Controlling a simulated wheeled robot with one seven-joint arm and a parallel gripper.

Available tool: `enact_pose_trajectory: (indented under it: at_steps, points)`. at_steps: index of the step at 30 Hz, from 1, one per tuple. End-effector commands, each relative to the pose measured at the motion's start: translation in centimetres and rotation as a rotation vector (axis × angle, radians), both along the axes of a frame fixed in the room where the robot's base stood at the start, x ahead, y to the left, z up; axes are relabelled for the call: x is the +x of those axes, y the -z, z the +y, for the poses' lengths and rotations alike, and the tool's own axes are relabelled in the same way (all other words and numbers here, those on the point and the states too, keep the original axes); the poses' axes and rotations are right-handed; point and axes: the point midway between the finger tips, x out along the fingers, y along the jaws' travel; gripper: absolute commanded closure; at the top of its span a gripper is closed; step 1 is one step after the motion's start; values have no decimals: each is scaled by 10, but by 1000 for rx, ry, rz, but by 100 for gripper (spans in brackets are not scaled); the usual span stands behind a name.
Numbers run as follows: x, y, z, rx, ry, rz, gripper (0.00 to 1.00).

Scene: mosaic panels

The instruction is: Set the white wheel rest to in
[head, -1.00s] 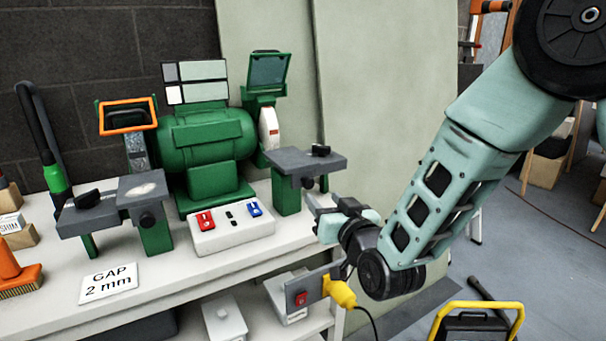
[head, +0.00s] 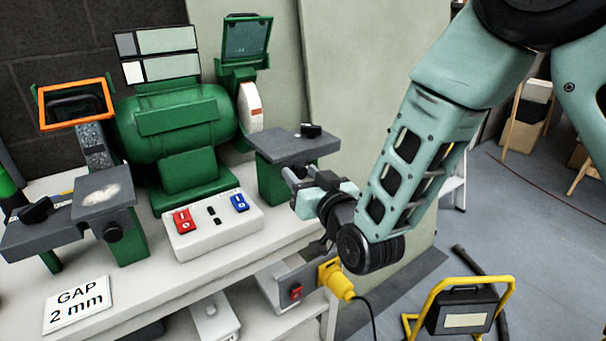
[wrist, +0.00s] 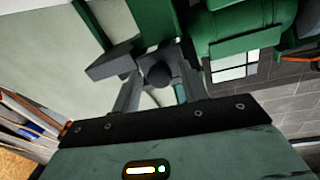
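The white wheel (head: 250,106) is on the right end of the green grinder. Its rest is a grey plate (head: 290,150) on a green post, with a small black knob (head: 311,130) on top. My gripper (head: 290,180) is just below the front edge of this rest. In the wrist view, my gripper's two fingers (wrist: 158,88) are apart, on either side of a dark round clamp knob (wrist: 158,74) under the rest plate (wrist: 115,63). Gaps show between knob and fingers. In the head view my gripper hides this knob.
The left rest (head: 105,190) has a similar front knob. A white switch box (head: 212,228) with red and blue switches sits left of my gripper. A "GAP 2 mm" card (head: 77,304) lies on the bench. A yellow plug (head: 335,280) is below my gripper.

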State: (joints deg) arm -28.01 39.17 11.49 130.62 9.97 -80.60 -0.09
Motion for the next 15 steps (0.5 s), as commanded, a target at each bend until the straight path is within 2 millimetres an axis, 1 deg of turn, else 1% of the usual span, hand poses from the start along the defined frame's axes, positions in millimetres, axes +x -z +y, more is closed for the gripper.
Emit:
enact_pose_trajectory:
  at_steps: [1,4,8,15]
  points:
    - [0,0,0,0,0,0,71]
    - [0,0,0,0,0,0,99]
    - [1,0,0,0,0,-1,100]
    - [20,1,14,1,0,-3,100]
